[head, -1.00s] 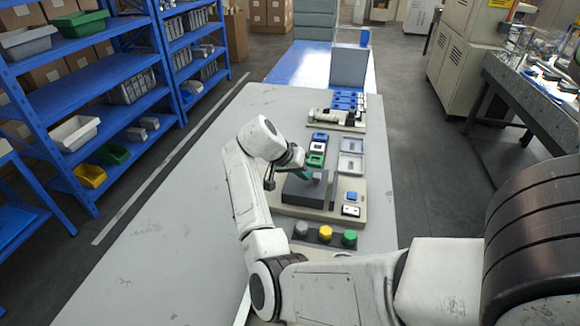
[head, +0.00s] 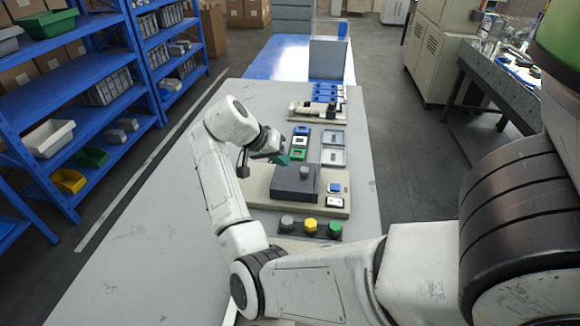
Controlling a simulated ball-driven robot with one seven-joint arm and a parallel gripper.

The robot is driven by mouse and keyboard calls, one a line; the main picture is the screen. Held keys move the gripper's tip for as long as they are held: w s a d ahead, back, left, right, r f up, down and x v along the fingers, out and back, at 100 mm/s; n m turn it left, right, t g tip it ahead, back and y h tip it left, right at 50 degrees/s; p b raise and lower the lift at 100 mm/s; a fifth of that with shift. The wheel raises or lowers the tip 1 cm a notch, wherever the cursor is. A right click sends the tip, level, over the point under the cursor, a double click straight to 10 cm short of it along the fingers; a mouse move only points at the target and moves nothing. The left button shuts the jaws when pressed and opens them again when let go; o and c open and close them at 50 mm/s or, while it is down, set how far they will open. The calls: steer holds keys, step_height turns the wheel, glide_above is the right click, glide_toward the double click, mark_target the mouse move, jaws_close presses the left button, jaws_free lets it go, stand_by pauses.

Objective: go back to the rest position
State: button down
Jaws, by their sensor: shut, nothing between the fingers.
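My gripper (head: 278,158) is at the end of my white arm, over the left edge of the beige panel (head: 258,190) on the grey table. Its dark green fingers are shut and empty. It is apart from the dark box (head: 292,186) with a grey knob (head: 305,171) on top, just up and left of the box. My wrist hides part of the panel's left side.
A strip with grey, yellow and green buttons (head: 310,226) lies in front of the panel. Modules with blue parts (head: 328,93) stand at the back. Blue shelves (head: 75,80) with bins are at the left. The table's left part is clear.

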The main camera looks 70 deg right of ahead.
steer(key=shift+v, duration=2.4)
steer(key=shift+w, duration=0.1)
